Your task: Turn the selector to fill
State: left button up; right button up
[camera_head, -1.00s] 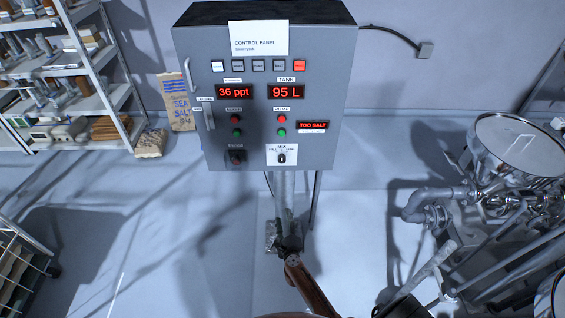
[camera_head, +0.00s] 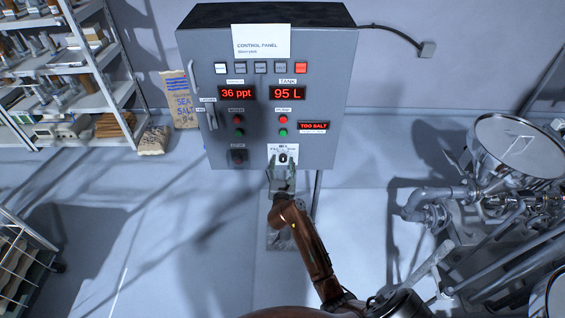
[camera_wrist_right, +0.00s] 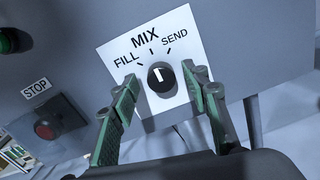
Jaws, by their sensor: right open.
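The selector (camera_wrist_right: 161,77) is a round black knob with a white pointer line, on a white plate (camera_wrist_right: 188,42) marked FILL, MIX and SEND. Its pointer is turned toward the middle mark, MIX. My right gripper (camera_wrist_right: 164,88) is open, one green-padded finger on each side of the knob, with gaps visible. The right gripper also shows just below the plate in the head view (camera_head: 283,165). My left gripper is not in view.
Red displays (camera_head: 287,93) read 36 ppt, 95 L and TOO SALT. A metal hopper with pipes (camera_head: 520,145) stands at right, shelves (camera_head: 95,85) at left. The floor below the panel is mostly clear.

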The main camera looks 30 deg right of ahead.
jog(key=shift+w+d, duration=0.2)
jog(key=shift+w, duration=0.1)
jog(key=shift+c, duration=0.4)
jog(key=c, duration=1.1)
jog(key=shift+o, duration=0.2)
